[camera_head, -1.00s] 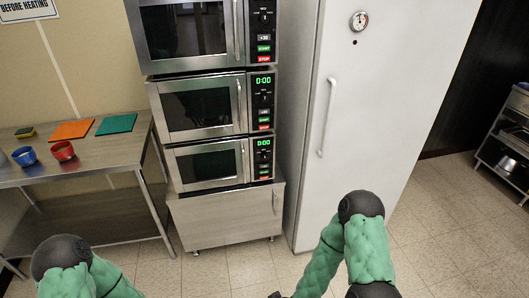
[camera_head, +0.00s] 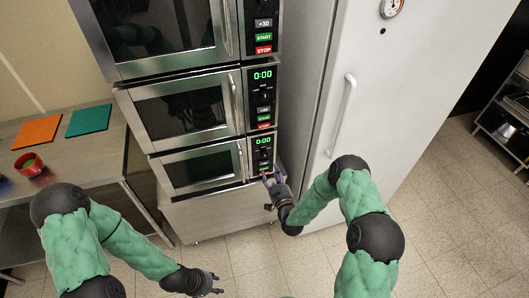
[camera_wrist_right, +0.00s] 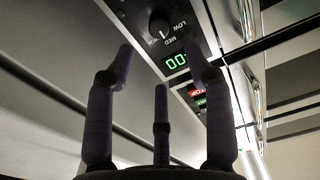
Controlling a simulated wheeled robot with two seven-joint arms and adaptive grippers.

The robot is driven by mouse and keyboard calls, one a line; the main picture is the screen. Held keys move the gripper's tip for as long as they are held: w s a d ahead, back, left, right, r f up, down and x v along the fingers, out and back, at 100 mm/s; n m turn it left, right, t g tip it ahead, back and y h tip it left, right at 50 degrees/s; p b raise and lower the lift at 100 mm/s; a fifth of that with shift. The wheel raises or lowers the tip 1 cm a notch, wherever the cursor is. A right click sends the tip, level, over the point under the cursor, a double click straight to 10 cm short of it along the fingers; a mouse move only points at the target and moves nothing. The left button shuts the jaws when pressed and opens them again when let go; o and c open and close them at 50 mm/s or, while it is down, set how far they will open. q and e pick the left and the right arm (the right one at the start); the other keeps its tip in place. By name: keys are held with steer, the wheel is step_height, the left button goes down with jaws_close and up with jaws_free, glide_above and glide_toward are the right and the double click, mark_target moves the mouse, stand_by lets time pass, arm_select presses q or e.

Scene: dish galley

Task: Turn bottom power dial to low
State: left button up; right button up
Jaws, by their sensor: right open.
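The bottom microwave (camera_head: 200,170) is the lowest of three stacked ovens. Its control panel (camera_head: 262,150) has a green 0:00 display and a small power dial (camera_head: 264,154). In the right wrist view, which is turned over, the round black dial (camera_wrist_right: 160,27) shows LOW and MED labels beside it. Its pale mark points toward the picture's bottom, not at LOW. My right gripper (camera_head: 273,178) is open just in front of the lower panel, and its dark fingers (camera_wrist_right: 160,75) reach toward the dial without gripping it. My left gripper (camera_head: 216,283) is open and empty, low in front of the oven stand.
Two more microwaves stand above, the middle one (camera_head: 188,112) with a lit display. A tall white fridge (camera_head: 400,90) with a vertical handle stands close on the right. A steel table (camera_head: 75,165) with mats and a red bowl (camera_head: 28,164) is at left. Floor in front is clear.

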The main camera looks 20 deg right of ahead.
mark_target(265, 156)
steer(key=w, duration=0.4)
steer(key=w+b, duration=0.1)
steer(key=w, duration=0.4)
steer(key=shift+w+a, duration=0.2)
steer(key=shift+w, duration=0.1)
steer(key=shift+c, duration=0.3)
jaws_close()
